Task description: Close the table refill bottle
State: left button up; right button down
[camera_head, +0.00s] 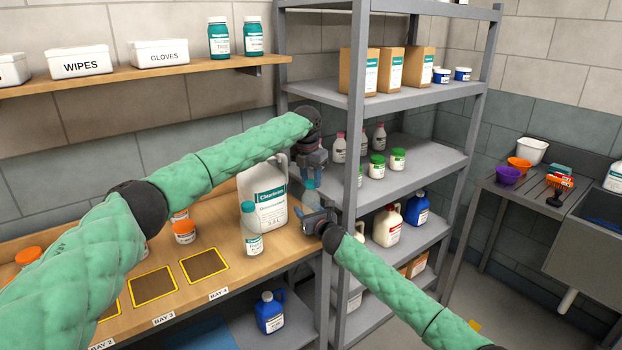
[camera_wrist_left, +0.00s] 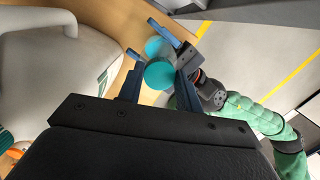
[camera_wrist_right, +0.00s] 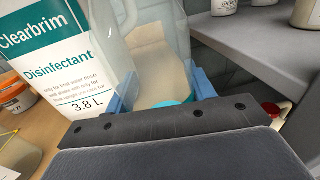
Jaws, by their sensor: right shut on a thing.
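A translucent bottle with a teal top (camera_head: 310,192) is upright at the right end of the wooden table, beside the large Clearbrim jug. My right gripper (camera_head: 318,219) is shut on it from the right. In the right wrist view the clear bottle (camera_wrist_right: 155,60) is between the blue fingers. My left gripper (camera_head: 312,165) is above it, pointing down. In the left wrist view a round teal cap (camera_wrist_left: 158,76) lies between its spread fingers. I cannot tell whether they touch the cap or how the cap sits on the bottle.
The Clearbrim jug (camera_head: 266,200) stands close on the left, with a smaller labelled bottle (camera_head: 252,236) in front. An orange-lidded jar (camera_head: 184,232) stands further left. The grey shelf unit (camera_head: 356,200) is close on the right. The marked bay squares (camera_head: 204,265) are empty.

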pick_arm(q)
jog(key=o, duration=0.3)
jog(key=shift+o, duration=0.2)
jog(key=shift+r, duration=2.2)
jog(key=shift+c, duration=0.3)
